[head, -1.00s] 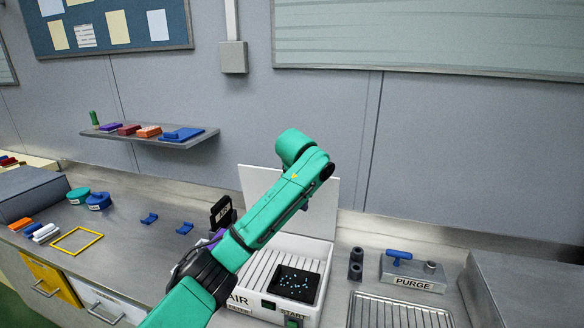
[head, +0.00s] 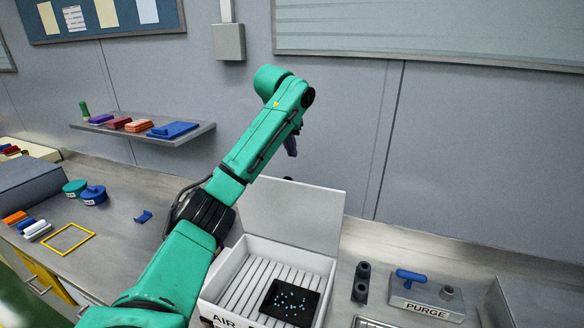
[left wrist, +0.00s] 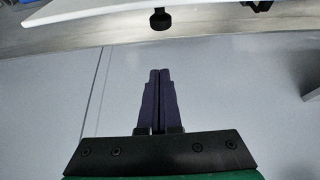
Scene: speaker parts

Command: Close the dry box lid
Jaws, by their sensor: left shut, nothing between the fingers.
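The white dry box (head: 233,272), labelled AIR on its front, stands on the bench with a slatted floor. Its white lid (head: 300,210) is open and stands raised along the back of the box. My left gripper (head: 290,146) is above the lid's top edge, partly hidden by my green arm. In the left wrist view the purple fingers (left wrist: 160,98) are shut and empty. A white panel that looks like the lid (left wrist: 90,8), with a dark knob (left wrist: 160,20), crosses the top of that view, apart from the fingers. My right gripper is out of view.
A black tray (head: 275,306) with small blue bits lies in the box. A PURGE block (head: 425,300) with a blue handle and dark cylinders (head: 361,282) stand to the right. A wall shelf (head: 140,130) is at left. My arm hides part of the bench.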

